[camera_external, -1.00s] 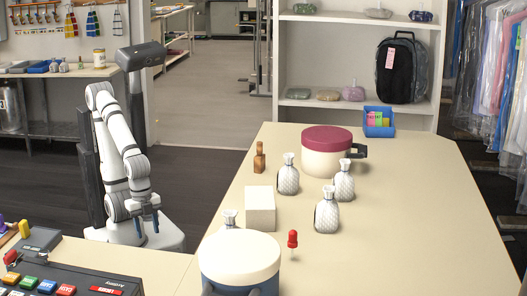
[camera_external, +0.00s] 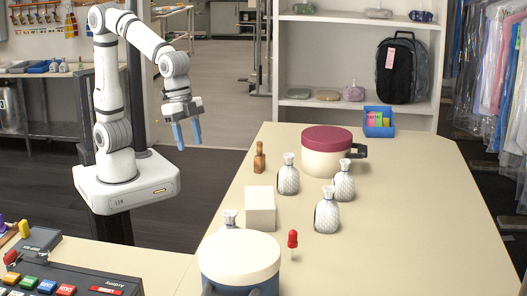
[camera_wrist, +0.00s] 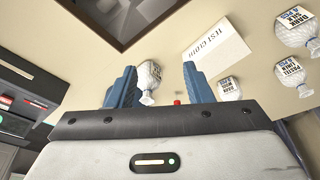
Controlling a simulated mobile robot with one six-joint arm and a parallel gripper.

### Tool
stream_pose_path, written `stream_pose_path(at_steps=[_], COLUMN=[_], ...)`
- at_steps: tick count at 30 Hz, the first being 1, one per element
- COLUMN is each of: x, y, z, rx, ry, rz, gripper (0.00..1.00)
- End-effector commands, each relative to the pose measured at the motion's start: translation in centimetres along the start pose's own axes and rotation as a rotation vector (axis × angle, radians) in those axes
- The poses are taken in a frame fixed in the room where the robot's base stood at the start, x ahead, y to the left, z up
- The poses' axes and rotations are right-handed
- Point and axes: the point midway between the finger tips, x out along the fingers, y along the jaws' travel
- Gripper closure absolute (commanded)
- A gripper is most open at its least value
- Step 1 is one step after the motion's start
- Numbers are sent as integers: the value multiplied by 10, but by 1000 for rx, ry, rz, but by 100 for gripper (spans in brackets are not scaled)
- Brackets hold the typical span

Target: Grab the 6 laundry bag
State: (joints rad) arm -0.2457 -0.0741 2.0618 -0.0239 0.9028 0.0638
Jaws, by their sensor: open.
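Several small pale, textured laundry bags with tied tops stand on the cream table, at the back (camera_external: 289,178), at the right (camera_external: 344,184), further forward (camera_external: 327,213) and partly hidden behind a round tub (camera_external: 230,218). In the wrist view, labelled bags show at upper right (camera_wrist: 295,30), right (camera_wrist: 290,72) and right of my fingers (camera_wrist: 228,88). Another bag (camera_wrist: 148,76) appears between the fingers, with nothing gripped. The small numbers on the labels are not clearly readable. My gripper (camera_external: 186,133) is open and empty, left of the table; its blue fingers frame the wrist view (camera_wrist: 158,80).
On the table (camera_external: 420,215) are a white block (camera_external: 260,211), a cream-lidded tub (camera_external: 240,262), a red-lidded tub (camera_external: 326,150), a red pin (camera_external: 292,242), a wooden bottle (camera_external: 259,158) and a blue box (camera_external: 379,122). A button console (camera_external: 65,275) sits at lower left. The table's right side is clear.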

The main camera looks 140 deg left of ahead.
Motion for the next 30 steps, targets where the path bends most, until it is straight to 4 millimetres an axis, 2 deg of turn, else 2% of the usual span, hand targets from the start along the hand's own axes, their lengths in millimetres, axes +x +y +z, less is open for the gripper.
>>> stream_pose_path(at_steps=[1, 5, 6, 8, 12, 14, 15, 18, 21, 25, 30], x=[5, 20, 26, 35, 61, 73, 82, 101, 116, 128, 139], y=[-21, -76, -96, -127, -207, -244, -268, -325, -368, -402, -414], z=[-28, -85, -101, -122, -160, -171, -176, -182, -183, -180, -180], rx=[-37, -112, -135, -170, -250, -282, -304, -351, -387, -413, -420], ry=[5, 30, 38, 49, 76, 88, 94, 111, 125, 136, 138], rz=[-8, -28, -35, -46, -72, -85, -93, -113, -129, -142, -146], gripper=[54, 54, 54, 54, 54, 54, 54, 54, 54, 54, 54])
